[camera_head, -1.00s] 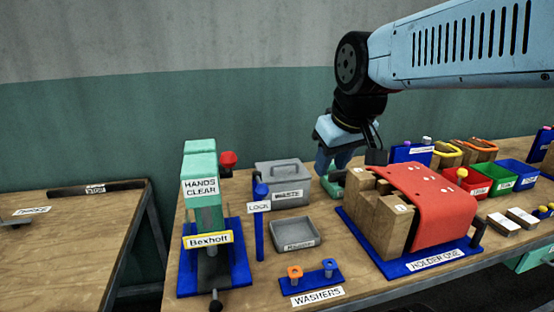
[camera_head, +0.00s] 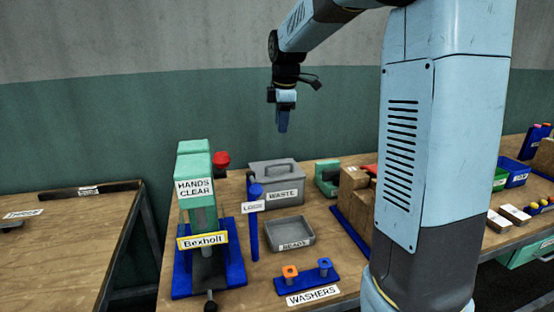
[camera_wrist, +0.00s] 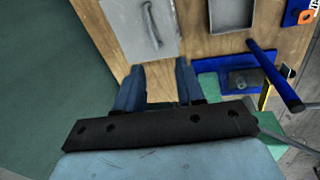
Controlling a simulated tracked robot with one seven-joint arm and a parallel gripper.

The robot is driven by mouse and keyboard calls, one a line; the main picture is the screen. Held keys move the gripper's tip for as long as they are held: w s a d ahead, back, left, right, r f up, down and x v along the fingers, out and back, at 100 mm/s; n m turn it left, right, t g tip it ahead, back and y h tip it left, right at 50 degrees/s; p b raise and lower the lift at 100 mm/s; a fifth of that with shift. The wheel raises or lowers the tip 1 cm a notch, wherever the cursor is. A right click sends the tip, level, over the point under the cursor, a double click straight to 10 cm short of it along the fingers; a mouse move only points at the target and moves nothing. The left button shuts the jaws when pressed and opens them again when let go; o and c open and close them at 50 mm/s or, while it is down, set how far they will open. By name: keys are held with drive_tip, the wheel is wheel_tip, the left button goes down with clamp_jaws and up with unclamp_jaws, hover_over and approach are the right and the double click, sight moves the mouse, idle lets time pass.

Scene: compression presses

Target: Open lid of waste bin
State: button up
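The grey waste bin (camera_head: 285,197) stands on the bench behind the grey beads tray. Its grey lid (camera_head: 274,168) is closed and has a raised handle. In the wrist view the lid and its handle (camera_wrist: 150,25) show at the top, ahead of the fingertips. My gripper (camera_head: 283,128) hangs above and behind the bin, pointing down and apart from it. In the wrist view my gripper (camera_wrist: 160,66) has its two blue fingers spread with nothing between them.
The green Bexholt press (camera_head: 198,190) with a red knob stands left of the bin. The blue lock post (camera_head: 255,225) is in front. The beads tray (camera_head: 286,234) and washer holder (camera_head: 308,276) lie nearer. My arm hides much of the right side.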

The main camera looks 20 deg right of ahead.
sight(277, 164)
drive_tip(key=shift+n, duration=0.6)
drive_tip(key=x, duration=0.5)
drive_tip(key=w+x, duration=0.1)
drive_tip(key=x, duration=0.9)
drive_tip(key=shift+w, duration=0.45)
drive_tip(key=shift+r, duration=0.1)
clamp_jaws()
